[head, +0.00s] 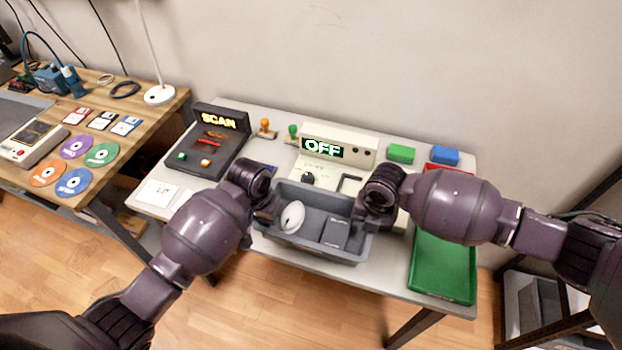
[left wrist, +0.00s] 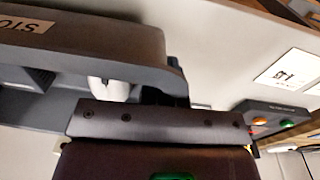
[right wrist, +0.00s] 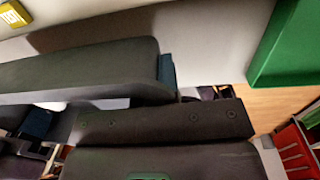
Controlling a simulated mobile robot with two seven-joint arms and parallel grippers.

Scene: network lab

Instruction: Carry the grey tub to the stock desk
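The grey tub (head: 305,246) is at the front middle of the white table, upright, between my two grippers. It holds a white rounded thing (head: 292,217) like a mouse and a dark grey box (head: 336,232). My left gripper (head: 268,210) is at the tub's left end wall and my right gripper (head: 364,216) at its right end wall; both look shut on the walls, with fingertips largely hidden. In the left wrist view the tub's side (left wrist: 90,40) bears a partly cut-off label. The tub's wall also fills the right wrist view (right wrist: 80,68). Its clearance above the table is unclear.
The white table (head: 222,118) carries a SCAN console (head: 208,140), an OFF device (head: 340,146), green and blue blocks and a green tray (head: 443,268).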

